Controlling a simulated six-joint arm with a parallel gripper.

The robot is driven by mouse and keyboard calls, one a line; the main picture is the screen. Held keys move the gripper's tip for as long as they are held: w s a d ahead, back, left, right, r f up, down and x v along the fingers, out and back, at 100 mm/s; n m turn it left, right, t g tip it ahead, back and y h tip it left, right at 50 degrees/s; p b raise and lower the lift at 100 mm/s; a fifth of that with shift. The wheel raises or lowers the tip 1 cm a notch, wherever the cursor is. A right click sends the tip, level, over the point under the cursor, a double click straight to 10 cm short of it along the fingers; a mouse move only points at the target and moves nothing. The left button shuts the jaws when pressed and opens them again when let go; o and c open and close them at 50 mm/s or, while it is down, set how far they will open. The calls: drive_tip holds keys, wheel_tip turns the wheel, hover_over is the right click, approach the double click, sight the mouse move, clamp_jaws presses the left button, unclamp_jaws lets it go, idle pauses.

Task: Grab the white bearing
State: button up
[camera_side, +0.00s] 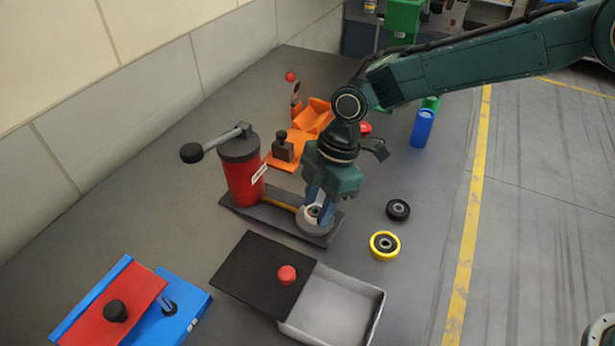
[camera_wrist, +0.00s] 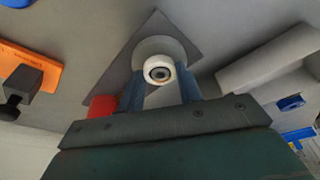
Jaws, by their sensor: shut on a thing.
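The white bearing (camera_side: 314,211) shows as a pale ring with a dark centre, low between the fingers of my gripper (camera_side: 318,205) in the side view. In the wrist view the white bearing (camera_wrist: 159,62) sits between the two blue fingertips of my gripper (camera_wrist: 160,88), which are shut on it. It is at a round grey seat (camera_side: 314,228) on the right end of a dark plate (camera_side: 268,214). The fingers hide part of the bearing, and I cannot tell whether it still touches the seat.
A red cylinder with a lever (camera_side: 243,178) stands on the plate's left end. A black bearing (camera_side: 398,210) and a yellow bearing (camera_side: 384,246) lie to the right. A grey tray (camera_side: 374,312) with a black lid (camera_side: 250,272) is in front. An orange fixture (camera_side: 285,158) stands behind.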

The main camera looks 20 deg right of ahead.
sight(318, 210)
drive_tip(key=shift+r, duration=0.2)
wheel_tip(318, 210, up, 20)
drive_tip(key=shift+f, duration=0.2)
idle(0.4)
drive_tip(key=shift+s, duration=0.1)
idle(0.6)
